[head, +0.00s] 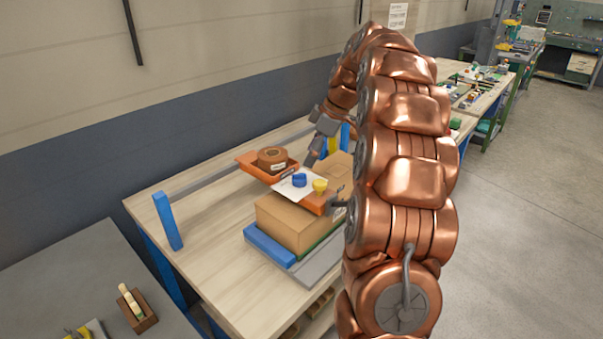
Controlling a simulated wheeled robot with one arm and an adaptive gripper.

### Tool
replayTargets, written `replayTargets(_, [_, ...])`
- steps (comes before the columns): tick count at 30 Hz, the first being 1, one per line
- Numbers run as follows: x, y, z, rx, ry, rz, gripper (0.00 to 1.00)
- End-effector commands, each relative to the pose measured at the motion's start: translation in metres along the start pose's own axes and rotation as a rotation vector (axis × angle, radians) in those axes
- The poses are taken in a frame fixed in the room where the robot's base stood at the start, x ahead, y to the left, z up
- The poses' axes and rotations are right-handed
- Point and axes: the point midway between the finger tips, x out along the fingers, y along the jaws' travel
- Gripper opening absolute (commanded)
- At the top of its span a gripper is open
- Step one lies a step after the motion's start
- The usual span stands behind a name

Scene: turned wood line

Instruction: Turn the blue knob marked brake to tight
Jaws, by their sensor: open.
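The blue knob (300,180) stands on a white panel (287,189) with an orange edge, on top of a cardboard box (285,222). Its marking is too small to read, and I cannot tell which way it is turned. A yellow knob (320,185) stands just right of it. My gripper (310,160) is open, pointing down just above and behind the blue knob. It looks apart from the knob, though the distance is hard to judge. My arm hides part of the area to the right.
An orange tray (249,162) with a brown round piece (272,158) lies close to the left of the gripper. A blue post (167,221) stands at the table's left edge. The wooden table (215,235) is clear at front left. A grey table (75,280) holds small items.

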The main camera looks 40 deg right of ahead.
Motion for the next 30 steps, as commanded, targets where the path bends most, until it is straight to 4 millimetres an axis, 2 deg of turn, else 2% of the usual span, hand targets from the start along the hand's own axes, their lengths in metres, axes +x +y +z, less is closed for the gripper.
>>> replayTargets(8, [0.020,0.000,0.000,0.000,-0.001,-0.003,0.68])
replayTargets(21, [0.070,0.000,0.000,0.001,-0.001,-0.003,0.68])
replayTargets(30, [0.077,0.001,0.000,0.000,0.000,0.001,0.68])
